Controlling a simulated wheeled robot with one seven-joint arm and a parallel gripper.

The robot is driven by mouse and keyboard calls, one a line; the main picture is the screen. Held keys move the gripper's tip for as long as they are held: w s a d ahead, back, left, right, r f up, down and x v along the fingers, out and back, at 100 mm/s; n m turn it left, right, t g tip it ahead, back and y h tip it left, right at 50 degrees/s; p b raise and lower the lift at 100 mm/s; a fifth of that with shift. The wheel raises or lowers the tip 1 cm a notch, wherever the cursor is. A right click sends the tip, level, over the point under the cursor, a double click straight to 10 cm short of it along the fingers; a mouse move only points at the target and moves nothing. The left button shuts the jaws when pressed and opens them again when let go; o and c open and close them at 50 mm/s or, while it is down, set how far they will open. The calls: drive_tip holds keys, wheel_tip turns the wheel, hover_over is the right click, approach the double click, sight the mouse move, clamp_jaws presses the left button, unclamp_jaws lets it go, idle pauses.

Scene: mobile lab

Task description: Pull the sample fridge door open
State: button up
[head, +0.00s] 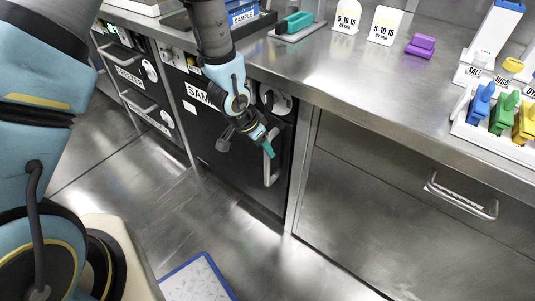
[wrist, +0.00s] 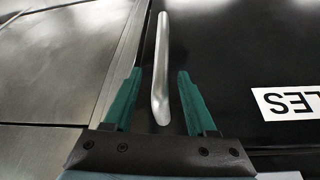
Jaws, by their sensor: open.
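The sample fridge door (head: 233,165) is a black front under the counter and looks shut. Its label, partly covered by my arm, reads "SAM" in the head view; "LES" shows upside down in the wrist view (wrist: 290,103). The door's silver bar handle (head: 272,172) stands upright near the door's right edge. In the wrist view the handle (wrist: 161,70) runs between my two green fingers. My gripper (head: 269,146) is open, at the upper part of the handle, with a finger on either side. I cannot tell whether either finger touches it.
The freezer drawers (head: 128,75) are left of the fridge. A steel cabinet front with a drawer handle (head: 460,198) is on the right. The counter (head: 330,70) above holds coloured blocks and cards. The floor in front is clear except for a blue-edged white mat (head: 197,280).

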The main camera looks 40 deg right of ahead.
drive_tip(key=x, duration=0.4)
drive_tip(key=shift+f, duration=0.3)
clamp_jaws()
idle(1.2)
